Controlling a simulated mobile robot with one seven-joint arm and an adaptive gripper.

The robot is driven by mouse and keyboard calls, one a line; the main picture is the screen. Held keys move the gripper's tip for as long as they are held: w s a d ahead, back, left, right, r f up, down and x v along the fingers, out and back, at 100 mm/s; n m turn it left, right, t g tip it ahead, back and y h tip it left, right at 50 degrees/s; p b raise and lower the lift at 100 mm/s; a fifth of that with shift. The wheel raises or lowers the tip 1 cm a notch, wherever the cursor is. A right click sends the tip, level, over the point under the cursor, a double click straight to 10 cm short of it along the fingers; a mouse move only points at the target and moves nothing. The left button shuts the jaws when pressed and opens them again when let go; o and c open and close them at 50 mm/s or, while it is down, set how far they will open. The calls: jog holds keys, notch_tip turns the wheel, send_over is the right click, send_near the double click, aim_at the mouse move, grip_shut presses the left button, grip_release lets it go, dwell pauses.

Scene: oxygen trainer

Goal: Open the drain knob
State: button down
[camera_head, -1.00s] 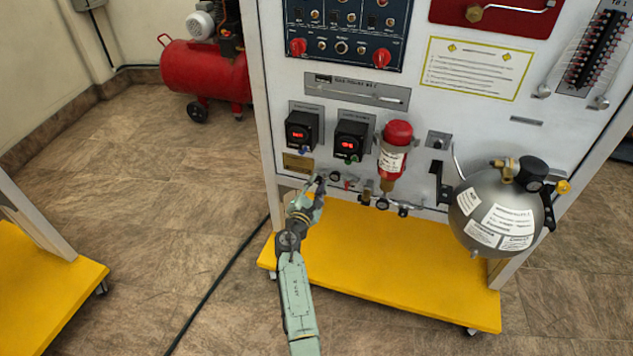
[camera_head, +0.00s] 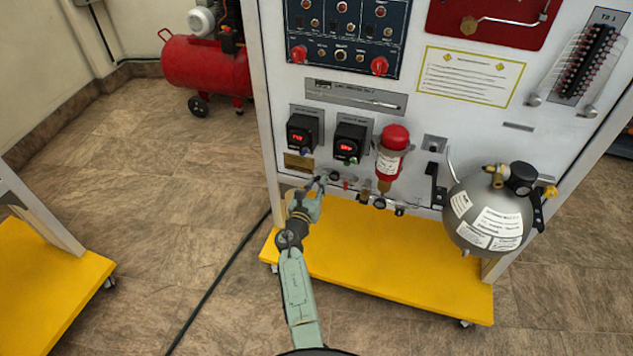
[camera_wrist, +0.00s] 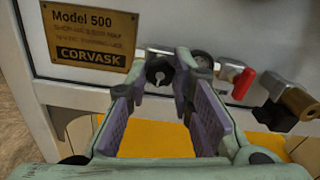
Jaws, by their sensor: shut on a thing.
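A small black round knob (camera_wrist: 158,72), which looks like the drain knob, sits on a fitting low on the white trainer panel, right of the brass "Model 500" plate. My gripper (camera_wrist: 160,84) has its purple-padded fingers on either side of this knob and is shut on it. The fingertips partly cover the knob's sides. In the head view my gripper (camera_head: 319,183) reaches the panel's lower edge from below, left of the red-topped cylinder. The knob is too small and covered there to make out its angle.
Close right of the gripper are a round gauge-like fitting (camera_wrist: 202,60), a red valve handle (camera_wrist: 243,84) and a brass fitting (camera_wrist: 297,101). Above are two black digital displays (camera_head: 303,131). A grey sphere tank (camera_head: 480,222) hangs at right. The yellow base (camera_head: 390,265) lies below.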

jog(key=shift+n, duration=0.6)
jog(key=c, duration=1.4)
grip_release()
jog(key=v, duration=1.2)
jog(key=shift+r, duration=0.1)
